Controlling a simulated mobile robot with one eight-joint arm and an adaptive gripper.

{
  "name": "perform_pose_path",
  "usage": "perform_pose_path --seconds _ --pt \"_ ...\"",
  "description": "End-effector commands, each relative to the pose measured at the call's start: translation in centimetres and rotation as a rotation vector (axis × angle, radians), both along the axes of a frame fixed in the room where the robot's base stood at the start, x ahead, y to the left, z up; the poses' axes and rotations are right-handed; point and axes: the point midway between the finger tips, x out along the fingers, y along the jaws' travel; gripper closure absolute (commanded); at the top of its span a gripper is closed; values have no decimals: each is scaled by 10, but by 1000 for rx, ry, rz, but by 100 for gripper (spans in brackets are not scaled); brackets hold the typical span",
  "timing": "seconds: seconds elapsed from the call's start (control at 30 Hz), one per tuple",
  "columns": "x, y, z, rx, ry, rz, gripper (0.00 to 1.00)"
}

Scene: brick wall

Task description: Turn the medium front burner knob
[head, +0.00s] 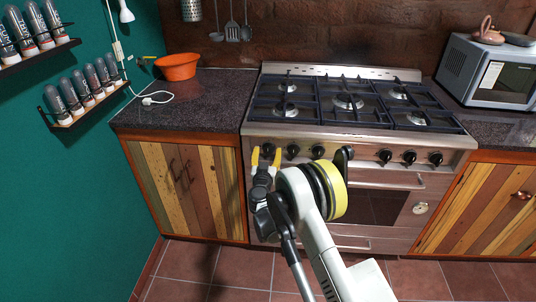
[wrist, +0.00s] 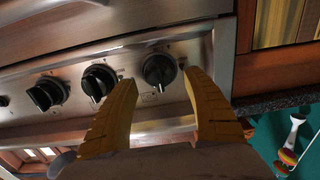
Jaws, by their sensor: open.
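The stove (head: 355,178) has a row of black knobs along its front panel. The leftmost knob (head: 268,148) has a second knob (head: 293,151) and a third knob (head: 318,152) to its right. My gripper (head: 266,157) is open, its yellow fingers at the leftmost knob. In the wrist view, which looks turned around, that knob (wrist: 160,70) appears between the fingertips of my gripper (wrist: 160,77). I cannot tell whether they touch it. The second knob (wrist: 98,82) lies just left of the left finger there. No readable label shows which knob is the medium front burner's.
More knobs (head: 410,157) continue to the right, above the oven handle (head: 380,183). Black grates (head: 347,100) cover the burners. A dark counter (head: 190,100) with an orange bowl (head: 177,66) is at left; a microwave (head: 492,72) stands at right. The tiled floor (head: 185,267) at lower left is clear.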

Motion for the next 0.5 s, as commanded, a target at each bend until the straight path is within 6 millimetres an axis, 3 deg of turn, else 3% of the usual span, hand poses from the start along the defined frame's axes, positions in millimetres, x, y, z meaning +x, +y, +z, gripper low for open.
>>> perform_pose_path --seconds 0.13,0.4,0.5 --pt "10 -1 0 0 0 -1 42" --pt "11 -1 1 0 0 0 42" --pt "11 -1 1 0 0 0 71"
